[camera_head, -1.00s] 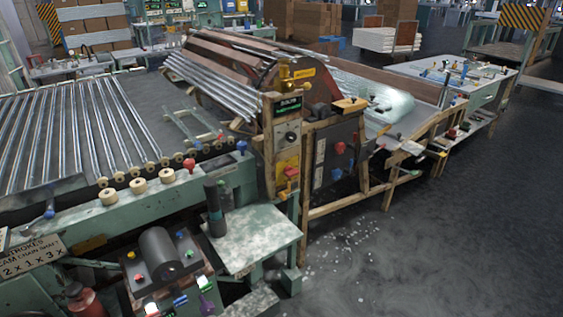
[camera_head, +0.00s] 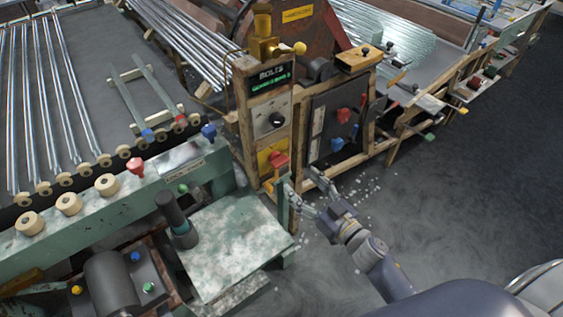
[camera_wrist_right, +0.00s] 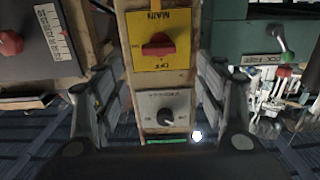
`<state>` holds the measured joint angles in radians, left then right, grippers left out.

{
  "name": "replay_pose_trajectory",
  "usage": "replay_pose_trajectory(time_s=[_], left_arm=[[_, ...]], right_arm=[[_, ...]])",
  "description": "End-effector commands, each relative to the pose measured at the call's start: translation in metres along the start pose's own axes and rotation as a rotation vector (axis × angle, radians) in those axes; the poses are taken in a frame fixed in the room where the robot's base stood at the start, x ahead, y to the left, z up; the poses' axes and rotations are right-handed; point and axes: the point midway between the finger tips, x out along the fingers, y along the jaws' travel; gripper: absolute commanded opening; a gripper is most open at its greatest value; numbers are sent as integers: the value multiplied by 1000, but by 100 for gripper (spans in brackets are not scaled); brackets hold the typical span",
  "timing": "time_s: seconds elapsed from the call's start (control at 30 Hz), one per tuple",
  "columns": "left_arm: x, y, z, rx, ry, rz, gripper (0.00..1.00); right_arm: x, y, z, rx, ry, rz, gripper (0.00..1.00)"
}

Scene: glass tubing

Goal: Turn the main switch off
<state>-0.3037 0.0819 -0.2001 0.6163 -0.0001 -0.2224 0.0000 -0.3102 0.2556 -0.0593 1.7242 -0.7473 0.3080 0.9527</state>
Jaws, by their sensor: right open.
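The main switch (camera_head: 278,160) is a red knob on a yellow plate, low on the narrow wooden-framed control post. In the right wrist view the red knob (camera_wrist_right: 158,44) shows upside down, its handle lying roughly across the plate, with the words MAIN and OFF on the yellow plate (camera_wrist_right: 180,22). My right gripper (camera_head: 304,189) is open and empty, just right of and below the switch in the head view. In the right wrist view its fingers (camera_wrist_right: 157,75) stand apart on either side of the post; contact is not visible. My left gripper is not in view.
A grey plate with a black dial (camera_wrist_right: 166,116) adjoins the yellow plate. A dark cabinet (camera_head: 335,110) with red and blue knobs stands right of the post. A green bench (camera_head: 225,250) is at left. Dark floor (camera_head: 470,190) is free at right.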

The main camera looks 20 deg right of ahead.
Motion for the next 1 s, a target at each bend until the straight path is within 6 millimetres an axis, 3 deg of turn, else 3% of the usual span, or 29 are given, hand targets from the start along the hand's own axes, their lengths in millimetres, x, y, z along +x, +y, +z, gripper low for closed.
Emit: replay_pose_trajectory(time_s=[0.23,0.53,0.97,1.0], left_arm=[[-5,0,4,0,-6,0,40],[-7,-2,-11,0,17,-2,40],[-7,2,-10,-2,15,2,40],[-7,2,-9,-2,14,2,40]], right_arm=[[43,0,-2,1,3,1,65],[91,0,0,1,1,2,65],[102,0,1,0,-2,2,65],[102,0,1,0,-2,2,60]])
